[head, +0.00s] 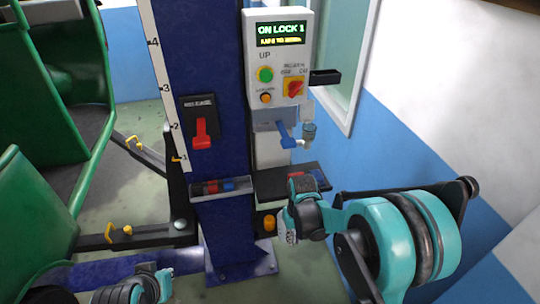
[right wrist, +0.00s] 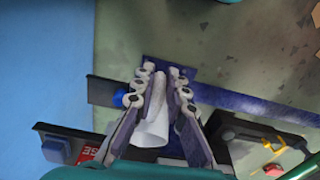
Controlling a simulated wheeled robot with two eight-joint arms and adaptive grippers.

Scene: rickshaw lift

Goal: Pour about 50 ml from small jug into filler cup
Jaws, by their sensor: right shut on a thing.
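My right gripper (head: 290,238) is low in front of the blue column's right side, below the black shelf. In the right wrist view its fingers (right wrist: 158,88) are shut on a white, rounded thing (right wrist: 152,122). This looks like the small jug, but the fingers hide much of it and I cannot see its mouth or contents. A small clear bluish cup (head: 308,131), which looks like the filler cup, sits beside a blue lever (head: 287,137) under the control box, above and apart from my right gripper. My left gripper (head: 155,284) is at the bottom left edge, its fingers not clear.
The control box (head: 280,60) with a lit display is on the blue column (head: 215,120). A black shelf (head: 265,186) and a small tray (head: 222,188) with red and blue items jut from the column. A green seat body (head: 50,170) stands left.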

